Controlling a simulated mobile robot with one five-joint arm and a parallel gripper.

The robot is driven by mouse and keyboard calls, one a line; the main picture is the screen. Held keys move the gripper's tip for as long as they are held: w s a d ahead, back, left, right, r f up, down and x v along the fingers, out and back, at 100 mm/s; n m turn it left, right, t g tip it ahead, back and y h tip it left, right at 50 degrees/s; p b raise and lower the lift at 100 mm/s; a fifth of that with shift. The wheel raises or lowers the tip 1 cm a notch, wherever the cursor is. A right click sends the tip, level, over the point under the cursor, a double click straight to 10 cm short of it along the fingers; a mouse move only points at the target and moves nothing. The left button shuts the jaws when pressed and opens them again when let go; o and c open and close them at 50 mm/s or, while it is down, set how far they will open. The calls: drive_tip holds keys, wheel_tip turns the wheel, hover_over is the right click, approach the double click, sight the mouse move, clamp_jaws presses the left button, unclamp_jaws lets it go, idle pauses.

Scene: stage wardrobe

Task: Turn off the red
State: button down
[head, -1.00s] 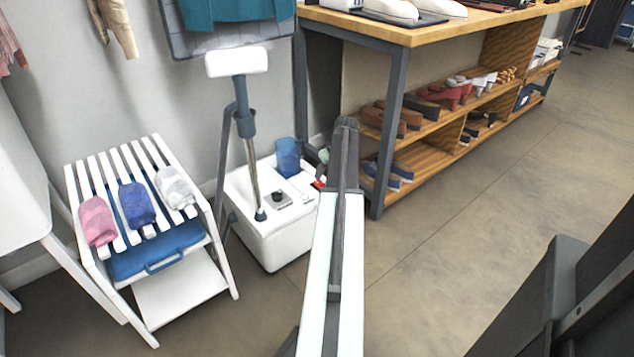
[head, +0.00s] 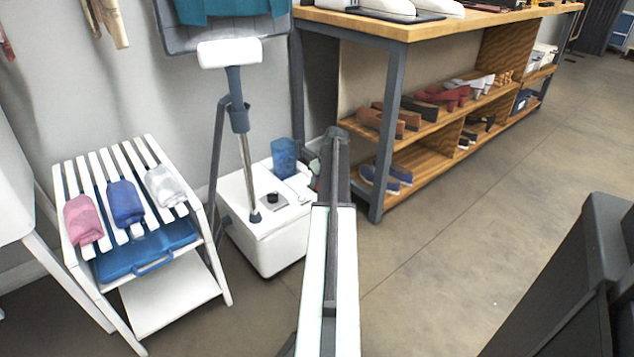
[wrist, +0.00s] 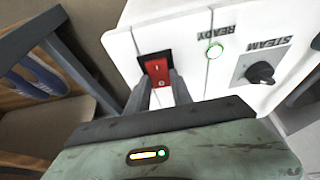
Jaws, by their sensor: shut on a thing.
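The red rocker switch (wrist: 157,68) sits on the white steamer base (wrist: 130,45), close in front of my gripper in the wrist view. Small light marks show on it; I cannot tell which side is pressed in. My gripper (wrist: 160,82) has its two dark fingers at the switch, one near each side of its lower part, and is shut on it. In the head view the steamer base (head: 262,238) stands on the floor, and my arm hides the switch.
A green READY lamp (wrist: 215,51) and a black STEAM knob (wrist: 261,73) are right of the switch. A blue tank (head: 284,157) and the steamer pole (head: 247,165) rise from the base. A white slatted rack (head: 165,300) stands left, a wooden shelf unit (head: 430,140) right.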

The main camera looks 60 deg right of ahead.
drive_tip(key=shift+w+d+r+g+p, duration=0.2)
drive_tip(key=shift+w+r+g+p, duration=0.1)
drive_tip(key=shift+g+p, duration=0.1)
drive_tip(key=shift+w+g+y, duration=0.1)
drive_tip(key=shift+g+y, duration=0.2)
drive_tip(key=shift+g, duration=0.2)
drive_tip(key=shift+f+g, duration=0.25)
drive_tip(key=shift+g, duration=0.25)
drive_tip(key=c, duration=1.1)
unclamp_jaws()
drive_tip(key=shift+p, duration=0.3)
